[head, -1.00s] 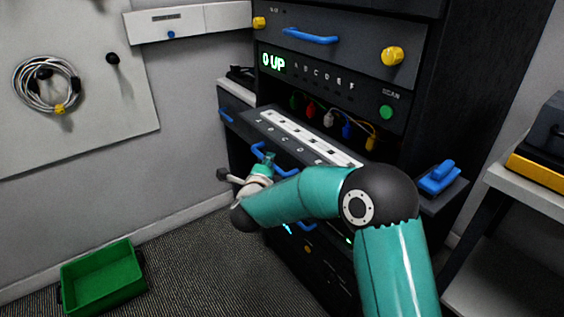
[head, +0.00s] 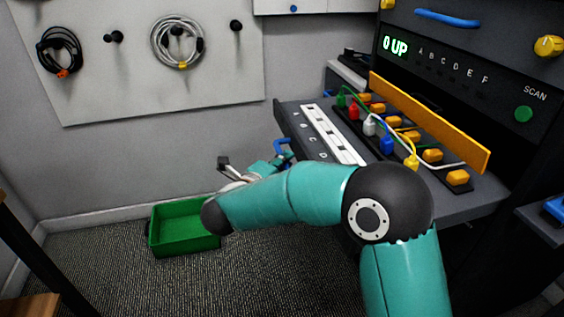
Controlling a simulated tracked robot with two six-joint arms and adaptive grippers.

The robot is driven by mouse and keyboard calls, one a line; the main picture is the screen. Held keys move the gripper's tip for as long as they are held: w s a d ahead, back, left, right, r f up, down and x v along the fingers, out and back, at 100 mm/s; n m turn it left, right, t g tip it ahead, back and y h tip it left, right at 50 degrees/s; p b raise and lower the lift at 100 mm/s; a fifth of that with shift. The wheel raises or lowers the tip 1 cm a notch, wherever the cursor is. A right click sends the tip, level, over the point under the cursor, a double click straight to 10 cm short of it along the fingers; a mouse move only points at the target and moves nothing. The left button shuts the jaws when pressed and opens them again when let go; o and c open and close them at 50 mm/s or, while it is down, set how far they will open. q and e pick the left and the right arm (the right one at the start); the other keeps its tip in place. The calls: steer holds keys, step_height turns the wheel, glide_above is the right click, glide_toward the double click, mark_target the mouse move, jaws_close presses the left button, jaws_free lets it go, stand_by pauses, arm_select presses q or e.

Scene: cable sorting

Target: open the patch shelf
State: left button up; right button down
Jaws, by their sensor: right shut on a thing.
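The patch shelf (head: 455,206) stands pulled out of the dark rack, with a white labelled strip (head: 335,135) along its front part. Several coloured plugs with cables and a row of orange blocks stand on it, with an orange bar (head: 430,120) behind them. My right gripper (head: 277,161) is shut on the blue shelf handle (head: 284,144) at the shelf's front edge. My arm hides part of the handle and the shelf front. My left gripper is not in view.
A green bin (head: 183,208) is on the carpet at the lower left. A pegboard (head: 100,95) with coiled cables hangs on the wall. The rack panel shows "0 UP" and a green scan button (head: 523,114).

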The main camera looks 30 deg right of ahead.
steer(key=shift+w+a+f, duration=0.1)
steer(key=shift+a+f, duration=0.2)
steer(key=shift+a, duration=0.05)
steer(key=c, duration=1.1)
jaws_free()
steer(key=shift+w, duration=0.15)
steer(key=shift+c, duration=0.2)
steer(key=shift+r, duration=0.15)
steer(key=v, duration=1.2)
